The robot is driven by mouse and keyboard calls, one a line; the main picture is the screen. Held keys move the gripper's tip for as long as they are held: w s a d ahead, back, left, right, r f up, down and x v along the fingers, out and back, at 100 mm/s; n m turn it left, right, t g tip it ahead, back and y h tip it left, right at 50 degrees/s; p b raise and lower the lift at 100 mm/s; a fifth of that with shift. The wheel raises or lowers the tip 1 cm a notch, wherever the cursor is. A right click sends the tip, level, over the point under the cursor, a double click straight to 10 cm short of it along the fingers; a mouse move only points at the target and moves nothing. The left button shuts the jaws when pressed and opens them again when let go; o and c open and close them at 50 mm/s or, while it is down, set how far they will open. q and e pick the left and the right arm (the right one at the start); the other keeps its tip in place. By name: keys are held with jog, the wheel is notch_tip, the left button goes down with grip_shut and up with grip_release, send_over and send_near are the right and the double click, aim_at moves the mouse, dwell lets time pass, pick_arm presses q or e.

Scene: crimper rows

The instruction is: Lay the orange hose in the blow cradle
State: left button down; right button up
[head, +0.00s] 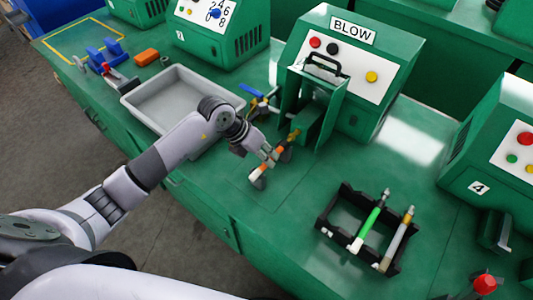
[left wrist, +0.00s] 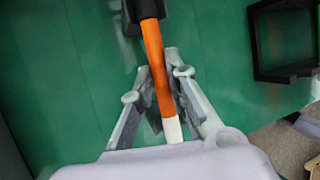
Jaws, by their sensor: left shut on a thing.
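The orange hose (head: 265,173), with a white end, is held in my left gripper (head: 271,158) in front of the BLOW machine (head: 345,60). In the left wrist view the orange hose (left wrist: 155,62) runs between the two fingers of my left gripper (left wrist: 174,85), which is shut on it. Its white end points toward the wrist. Its far end meets a dark block (left wrist: 146,10); I cannot tell whether this is the blow cradle. A brass-coloured fitting (head: 294,136) shows at the machine's front, close beyond the gripper. My right gripper is not in view.
A black rack (head: 333,232) holds a green hose (head: 369,221) and a grey hose (head: 398,240) at right. A grey tray (head: 165,92) lies behind my left arm. Machine 4 (head: 495,150) stands at far right. The bench is clear between gripper and rack.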

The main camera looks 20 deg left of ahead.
pick_arm(q)
jog(key=shift+f, duration=0.15)
jog(key=c, duration=1.5)
grip_release()
jog(key=v, duration=1.2)
